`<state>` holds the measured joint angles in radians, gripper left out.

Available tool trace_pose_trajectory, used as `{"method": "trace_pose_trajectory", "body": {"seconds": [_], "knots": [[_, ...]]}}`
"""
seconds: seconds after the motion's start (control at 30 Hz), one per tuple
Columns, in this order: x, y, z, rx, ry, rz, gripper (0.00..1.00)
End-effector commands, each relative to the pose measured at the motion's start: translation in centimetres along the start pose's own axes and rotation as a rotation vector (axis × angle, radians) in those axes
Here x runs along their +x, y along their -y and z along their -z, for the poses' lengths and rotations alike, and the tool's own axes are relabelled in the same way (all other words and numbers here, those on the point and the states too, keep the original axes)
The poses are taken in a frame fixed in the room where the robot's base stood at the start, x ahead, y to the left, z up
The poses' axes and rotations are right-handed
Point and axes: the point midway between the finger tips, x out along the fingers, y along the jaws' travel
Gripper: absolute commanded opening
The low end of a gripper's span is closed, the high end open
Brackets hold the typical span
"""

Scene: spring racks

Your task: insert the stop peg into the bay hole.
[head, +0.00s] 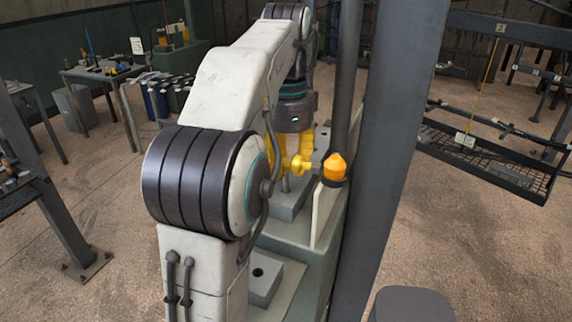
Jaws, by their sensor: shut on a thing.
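My gripper (292,168) is yellow and points down at the end of my arm, partly hidden behind my own arm links. It is shut on a thin grey piece just below it, which looks like the stop peg (285,184). The peg stands about upright over a grey block (290,207). I cannot tell whether its lower end is in the block or just above it. A nearer grey block (264,284) has a dark round hole (258,272) in its top, with nothing in it. I cannot tell which block is the bay.
An orange beacon (335,167) sits close to the right of my gripper. A thick grey post (390,160) rises just right of the bench (318,262). A black mesh tray (480,160) hangs at right. Tables (105,72) stand at back left, with open floor between.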

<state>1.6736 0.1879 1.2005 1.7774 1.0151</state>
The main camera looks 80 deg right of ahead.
Motion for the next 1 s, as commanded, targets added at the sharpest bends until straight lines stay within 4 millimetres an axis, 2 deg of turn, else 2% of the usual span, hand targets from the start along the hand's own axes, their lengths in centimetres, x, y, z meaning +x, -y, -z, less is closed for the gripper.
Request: {"method": "trace_pose_trajectory", "body": {"seconds": [1.0], "knots": [[2.2, 0.0, 0.0, 0.0, -0.001, 0.001, 0.0]]}}
